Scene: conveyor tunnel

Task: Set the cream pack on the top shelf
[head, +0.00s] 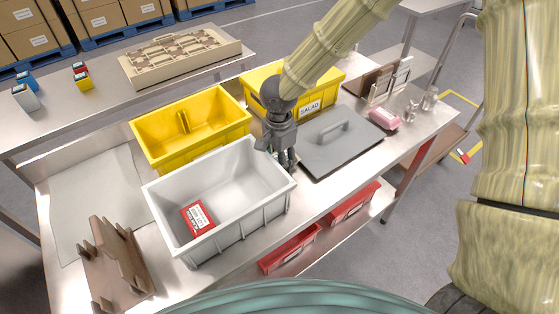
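My gripper (279,158) points down between the light grey tub (228,240) and the grey lidded container (345,150), in front of the yellow bins. Its fingers are dark and small in the picture, so I cannot tell whether they are open or shut, or whether they hold anything. I cannot make out a cream pack for certain; it may be hidden or outside the picture. No shelf is clearly identifiable as the top shelf. A lower shelf (345,225) shows under the near table.
A red-and-white pack (198,219) lies in the grey tub. Yellow bins (187,138) stand behind, one marked SALAD. A pink pack (385,118) and a rack (390,82) stand right. A brown slotted holder (113,262) is at front left. A beige tray (180,60) occupies the back table.

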